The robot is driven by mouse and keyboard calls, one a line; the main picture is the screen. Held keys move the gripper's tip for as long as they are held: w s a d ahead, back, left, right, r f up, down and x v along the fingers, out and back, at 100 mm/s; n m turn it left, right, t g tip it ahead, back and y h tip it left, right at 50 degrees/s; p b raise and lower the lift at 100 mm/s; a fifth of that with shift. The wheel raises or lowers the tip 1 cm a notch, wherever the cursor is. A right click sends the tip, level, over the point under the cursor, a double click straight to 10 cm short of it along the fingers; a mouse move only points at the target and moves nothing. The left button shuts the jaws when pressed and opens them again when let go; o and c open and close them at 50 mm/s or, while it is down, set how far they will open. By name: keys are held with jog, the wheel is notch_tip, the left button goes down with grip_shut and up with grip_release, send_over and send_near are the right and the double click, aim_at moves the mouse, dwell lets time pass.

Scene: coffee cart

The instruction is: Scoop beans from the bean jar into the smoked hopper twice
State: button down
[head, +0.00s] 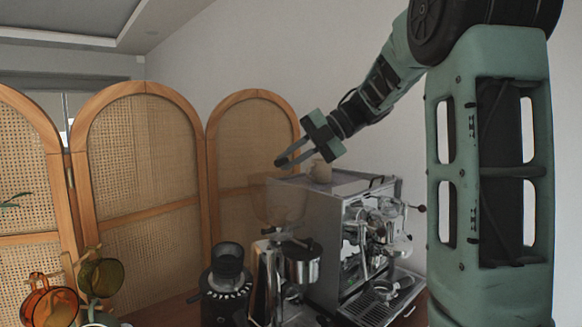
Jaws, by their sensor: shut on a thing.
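The smoked hopper (279,204) is a see-through brownish container on top of the silver grinder (264,285), left of the espresso machine. My gripper (283,160) is above the hopper, reaching down from the upper right. Its fingers are closed on a thin, dark thing that I take to be the scoop; it is too small here to make out its bowl or whether beans are in it. I cannot pick out the bean jar in this view.
A black grinder (228,290) stands left. Coloured glass cups (48,300) hang front left. A cane screen (140,160) stands behind.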

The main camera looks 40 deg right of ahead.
jog(key=shift+s+d+f+t+y+b, duration=0.15)
jog(key=shift+t+y+b, duration=0.45)
jog(key=shift+b, duration=0.65)
jog(key=shift+s+d+f+t+y+b, duration=0.1)
jog(key=shift+f+t+y+b, duration=0.2)
jog(key=shift+t+b, duration=0.75)
jog(key=t+y+b, duration=0.1)
jog(key=b, duration=0.3)
jog(key=shift+s+f+m, duration=0.1)
jog(key=shift+f+m, duration=0.05)
jog(key=shift+m, duration=0.25)
jog(key=t+b, duration=0.1)
jog(key=b, duration=0.2)
jog(key=t+y+b, duration=0.1)
jog(key=t+b, duration=0.1)
jog(key=b, duration=0.1)
jog(key=shift+s+f, duration=0.15)
jog(key=shift+f, duration=0.1)
jog(key=shift+d+r+m+t+y+b, duration=0.1)
jog(key=shift+m+t+y+b, duration=0.25)
jog(key=shift+b, duration=0.4)
